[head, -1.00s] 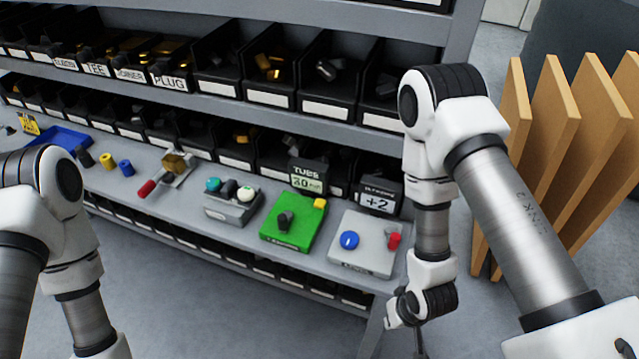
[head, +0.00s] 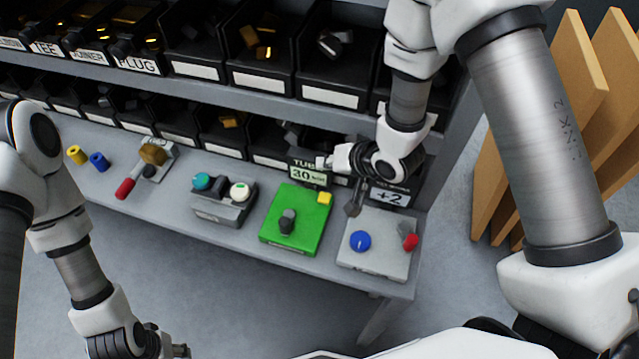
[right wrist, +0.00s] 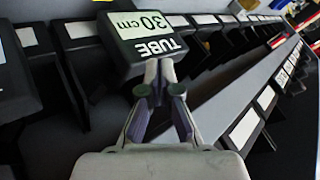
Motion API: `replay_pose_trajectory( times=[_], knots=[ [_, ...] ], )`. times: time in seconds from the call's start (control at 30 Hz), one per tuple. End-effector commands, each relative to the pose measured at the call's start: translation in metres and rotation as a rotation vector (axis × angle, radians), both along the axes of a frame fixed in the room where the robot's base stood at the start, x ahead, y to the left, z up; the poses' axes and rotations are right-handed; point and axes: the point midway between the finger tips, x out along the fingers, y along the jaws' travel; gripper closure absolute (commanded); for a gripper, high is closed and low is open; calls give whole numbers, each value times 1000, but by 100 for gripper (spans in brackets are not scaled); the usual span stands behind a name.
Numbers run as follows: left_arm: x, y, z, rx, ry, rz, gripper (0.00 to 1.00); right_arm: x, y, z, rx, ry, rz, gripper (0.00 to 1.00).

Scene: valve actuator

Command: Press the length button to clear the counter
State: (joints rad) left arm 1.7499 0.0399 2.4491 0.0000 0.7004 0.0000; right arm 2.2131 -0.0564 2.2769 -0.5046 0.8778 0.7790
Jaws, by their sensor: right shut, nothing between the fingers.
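A green box (head: 273,241) on the bench carries a dark knob (head: 287,221) and a yellow button (head: 325,198). Behind it stands a small display (head: 307,172) reading TUBE 30 cm, large in the right wrist view (right wrist: 150,28). I cannot read which button is labelled length. My right gripper (head: 353,208) is shut and empty, its fingers pointing down, just right of the yellow button in the head view and seemingly above the bench. In the right wrist view its fingers (right wrist: 160,68) overlap the display's lower edge; contact is unclear. My left gripper (head: 182,351) is partly cut off at the bottom edge.
A grey box (head: 379,261) with a blue knob (head: 360,241) and a red-tipped lever (head: 410,242) stands right of the green one. Its display (head: 390,196) reads +2. A grey button box (head: 222,213) and a red-handled valve (head: 126,188) lie left. Bins line the shelves behind.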

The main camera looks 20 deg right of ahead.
Motion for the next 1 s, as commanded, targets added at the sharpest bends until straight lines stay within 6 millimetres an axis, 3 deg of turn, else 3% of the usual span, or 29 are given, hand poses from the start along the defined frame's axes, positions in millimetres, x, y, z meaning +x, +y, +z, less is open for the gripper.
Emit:
replay_pose_trajectory(
  times=[0.27,0.67,1.0],
  knots=[
    [-1,0,-11,0,2,0,49,7,0,-15,0,5,-1,100],
    [-2,0,-68,0,2,0,49,6,0,-74,0,6,-1,100],
    [-1,0,-77,0,1,0,49,6,0,-92,0,6,0,100]
  ],
)
